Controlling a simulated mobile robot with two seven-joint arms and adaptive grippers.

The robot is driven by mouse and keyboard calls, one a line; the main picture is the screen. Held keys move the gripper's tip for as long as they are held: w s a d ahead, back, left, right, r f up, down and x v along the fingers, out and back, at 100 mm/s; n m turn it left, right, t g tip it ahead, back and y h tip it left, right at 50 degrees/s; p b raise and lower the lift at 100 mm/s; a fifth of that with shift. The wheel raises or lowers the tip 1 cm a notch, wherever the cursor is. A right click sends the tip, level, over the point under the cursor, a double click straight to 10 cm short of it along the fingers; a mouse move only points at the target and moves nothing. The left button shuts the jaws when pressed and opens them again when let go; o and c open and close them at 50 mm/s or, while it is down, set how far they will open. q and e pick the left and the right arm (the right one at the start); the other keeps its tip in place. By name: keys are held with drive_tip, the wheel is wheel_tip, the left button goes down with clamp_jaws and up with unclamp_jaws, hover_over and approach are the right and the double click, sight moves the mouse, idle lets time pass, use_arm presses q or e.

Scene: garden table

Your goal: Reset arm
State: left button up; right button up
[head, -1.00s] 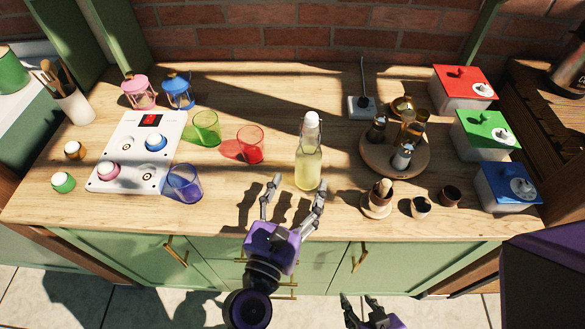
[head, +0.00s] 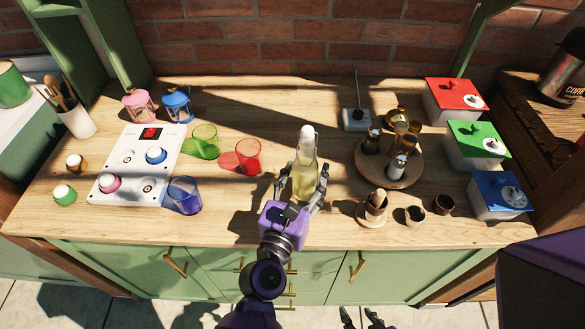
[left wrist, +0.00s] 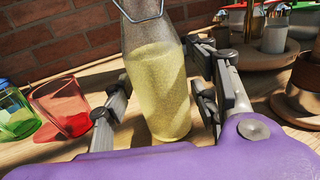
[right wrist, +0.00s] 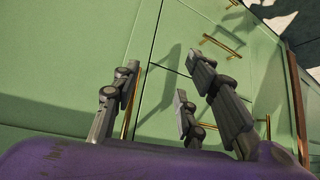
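My left gripper (head: 302,187) is open, its fingers on either side of a clear bottle (head: 305,170) of pale yellow liquid with a white stopper. The bottle stands upright on the wooden counter. In the left wrist view the bottle (left wrist: 158,90) is between the spread fingers (left wrist: 165,100), with a gap visible on the left side; contact on the right is hard to tell. My right gripper (head: 362,318) is at the bottom edge of the head view, below the counter front. In the right wrist view its fingers (right wrist: 165,105) are apart and empty before green cabinet doors.
Blue (head: 185,195), red (head: 248,157) and green (head: 205,142) glasses stand left of the bottle. A round wooden tray (head: 375,172) with several small bottles, and an egg-cup-like holder (head: 372,210), stand to its right. The counter's front strip is mostly clear.

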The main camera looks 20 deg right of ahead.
use_arm(q)
clamp_jaws()
use_arm(e)
drive_tip(key=shift+r, duration=0.1)
drive_tip(key=shift+c, duration=0.4)
clamp_jaws()
idle(0.8)
